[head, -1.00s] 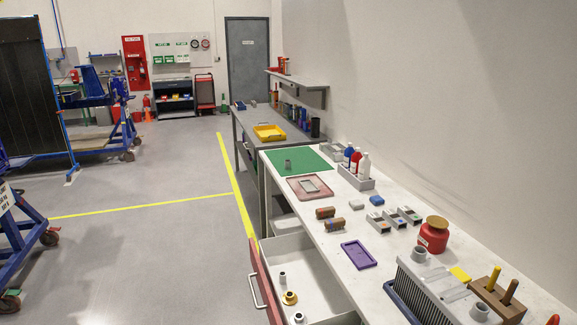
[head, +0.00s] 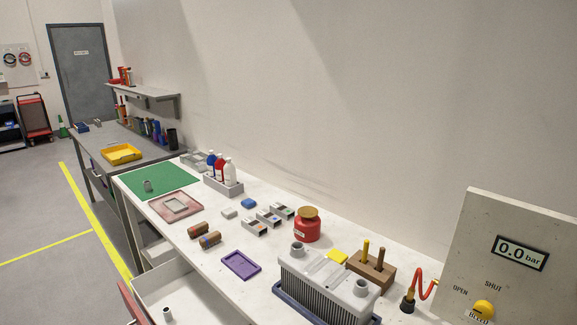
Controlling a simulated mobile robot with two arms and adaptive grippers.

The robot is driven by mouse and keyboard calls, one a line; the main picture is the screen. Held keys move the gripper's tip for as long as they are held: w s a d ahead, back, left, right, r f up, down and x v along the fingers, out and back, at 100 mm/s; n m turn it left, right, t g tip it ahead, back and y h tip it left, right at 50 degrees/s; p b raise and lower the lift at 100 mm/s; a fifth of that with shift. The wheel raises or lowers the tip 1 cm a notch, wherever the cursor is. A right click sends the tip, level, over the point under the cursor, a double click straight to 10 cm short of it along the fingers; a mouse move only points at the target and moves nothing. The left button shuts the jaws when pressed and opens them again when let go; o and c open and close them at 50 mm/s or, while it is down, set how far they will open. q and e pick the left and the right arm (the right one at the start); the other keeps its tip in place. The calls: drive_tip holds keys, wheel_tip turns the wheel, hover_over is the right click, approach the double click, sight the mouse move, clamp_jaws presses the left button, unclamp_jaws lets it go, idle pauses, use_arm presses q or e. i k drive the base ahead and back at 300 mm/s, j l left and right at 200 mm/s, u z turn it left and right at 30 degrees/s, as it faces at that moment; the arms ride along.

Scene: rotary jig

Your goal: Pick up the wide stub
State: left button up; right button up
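I cannot tell for certain which part is the wide stub. A small pale fitting with a dark opening (head: 167,313) stands in the open drawer (head: 178,287) at the lower left of the head view. The rest of the drawer is cut off by the bottom edge. A finned grey unit (head: 325,285) on the white bench has a round grey stub at its left end (head: 297,249) and another at its right end (head: 361,287). A small grey cylinder (head: 147,186) stands on the green mat (head: 165,180). Neither gripper is in view.
On the white bench are a purple tray (head: 241,265), two brown cylinders, a red pot (head: 307,228), a wooden block with pegs (head: 371,270) and bottles in a rack (head: 223,186). A gauge panel (head: 515,255) reading 0.0 bar stands at the right.

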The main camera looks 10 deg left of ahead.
sight(147, 184)
drive_tip(key=i+j+z, duration=0.2)
drive_tip(key=j+z, duration=0.15)
drive_tip(key=j, duration=0.4)
drive_tip(key=i+j+z, duration=0.15)
drive_tip(key=j+z, duration=0.15)
drive_tip(key=j, duration=0.5)
drive_tip(key=j+z, duration=0.35)
drive_tip(key=j, duration=0.45)
